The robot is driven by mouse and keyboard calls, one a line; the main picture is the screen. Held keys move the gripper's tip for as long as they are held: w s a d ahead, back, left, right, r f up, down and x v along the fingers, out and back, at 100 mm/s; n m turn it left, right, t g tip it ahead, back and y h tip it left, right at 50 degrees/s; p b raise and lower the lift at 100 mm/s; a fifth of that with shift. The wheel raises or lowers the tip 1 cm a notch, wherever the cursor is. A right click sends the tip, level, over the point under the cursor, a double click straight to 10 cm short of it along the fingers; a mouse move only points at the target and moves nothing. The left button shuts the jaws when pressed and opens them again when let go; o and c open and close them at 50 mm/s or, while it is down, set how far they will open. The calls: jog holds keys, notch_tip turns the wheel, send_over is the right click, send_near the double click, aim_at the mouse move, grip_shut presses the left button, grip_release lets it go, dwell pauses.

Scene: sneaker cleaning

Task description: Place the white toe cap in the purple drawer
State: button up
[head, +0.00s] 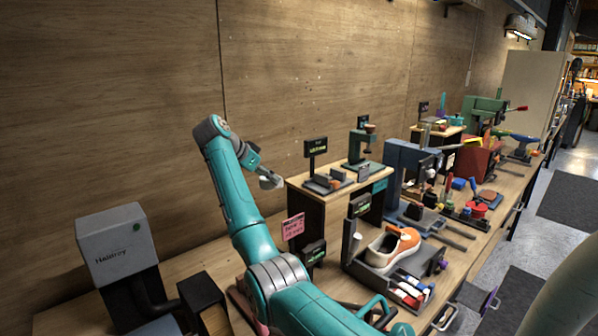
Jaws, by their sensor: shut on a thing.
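My gripper (262,174) is at the end of my teal arm, raised in front of the wooden wall, left of the workbench stands. It is small and its fingers are hard to make out. It is shut on a small pale rounded piece (271,183), which looks like the white toe cap. A drawer with a purple handle (490,302) shows at the bench front, lower right; it appears partly pulled out. My gripper is far from it, up and to the left. The inside of the drawer is too small to make out.
An orange and white sneaker (393,247) sits in a dark holder on the bench. A blue press (408,170), small display stands (340,178) and tools crowd the bench to the right. A grey machine (118,245) stands at left. The air around my gripper is clear.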

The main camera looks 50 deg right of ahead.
jog(key=d, duration=0.3)
jog(key=s+d, duration=0.1)
jog(key=d, duration=0.2)
jog(key=s+d, duration=0.1)
jog(key=d, duration=0.2)
jog(key=shift+s+d, duration=0.15)
jog(key=shift+d, duration=0.05)
jog(key=shift+s+d+f, duration=0.1)
jog(key=shift+s+d, duration=0.05)
jog(key=shift+d, duration=0.4)
jog(key=shift+s+d+f, duration=0.1)
jog(key=shift+s+d, duration=0.05)
jog(key=shift+d, duration=0.4)
jog(key=shift+d+f, duration=0.25)
jog(key=shift+f, duration=0.05)
jog(key=shift+f, duration=0.1)
jog(key=o, duration=1.3)
